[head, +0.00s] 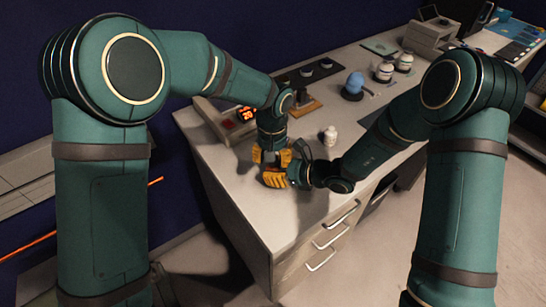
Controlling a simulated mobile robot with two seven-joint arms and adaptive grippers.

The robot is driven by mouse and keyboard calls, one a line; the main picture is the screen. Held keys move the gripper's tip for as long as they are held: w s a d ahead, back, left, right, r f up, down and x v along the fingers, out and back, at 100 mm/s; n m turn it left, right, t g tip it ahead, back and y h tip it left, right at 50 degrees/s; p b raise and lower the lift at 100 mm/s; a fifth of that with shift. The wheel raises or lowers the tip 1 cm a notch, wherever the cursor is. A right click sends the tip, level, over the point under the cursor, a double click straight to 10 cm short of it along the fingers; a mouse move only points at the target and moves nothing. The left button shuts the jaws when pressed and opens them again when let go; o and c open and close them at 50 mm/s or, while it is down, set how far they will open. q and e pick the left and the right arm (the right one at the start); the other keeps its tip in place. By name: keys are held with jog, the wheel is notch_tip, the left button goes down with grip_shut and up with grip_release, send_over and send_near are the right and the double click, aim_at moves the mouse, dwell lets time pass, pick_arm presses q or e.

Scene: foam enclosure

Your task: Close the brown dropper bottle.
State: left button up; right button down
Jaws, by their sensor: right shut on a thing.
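My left gripper (270,157) comes down from above over the front part of the bench, its yellow fingers pointing downward. Whether its fingers are open or shut cannot be made out. My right gripper (276,179) reaches in from the right, low over the bench and just below the left one in the picture. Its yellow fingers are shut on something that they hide. The two grippers are very close together and overlap in view. I cannot make out the brown dropper bottle or its dropper cap; the grippers cover the spot between them.
A small white bottle (330,135) stands right of the grippers. A device with a lit orange display (246,114) is behind my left gripper. A blue-topped item (354,85) and white jars (384,72) stand farther back. The bench's front edge and drawers (325,240) are close by.

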pick_arm(q)
jog(key=shift+d+r, duration=0.1)
jog(key=shift+d, duration=0.15)
jog(key=shift+r, duration=2.45)
jog(key=n, duration=0.3)
jog(key=r+n, duration=0.1)
jog(key=n, duration=0.2)
jog(key=shift+r, duration=0.1)
jog(key=n, duration=0.5)
jog(key=shift+a+r+n, duration=0.15)
jog(key=shift+r+n, duration=0.15)
jog(key=shift+n, duration=0.1)
jog(key=n, duration=0.5)
jog(key=shift+a+r, duration=0.1)
jog(key=shift+r, duration=0.3)
jog(key=n, duration=0.6)
jog(key=shift+s+r, duration=0.1)
jog(key=shift+r, duration=0.3)
jog(key=shift+a+f, duration=0.1)
jog(key=shift+f, duration=3.9)
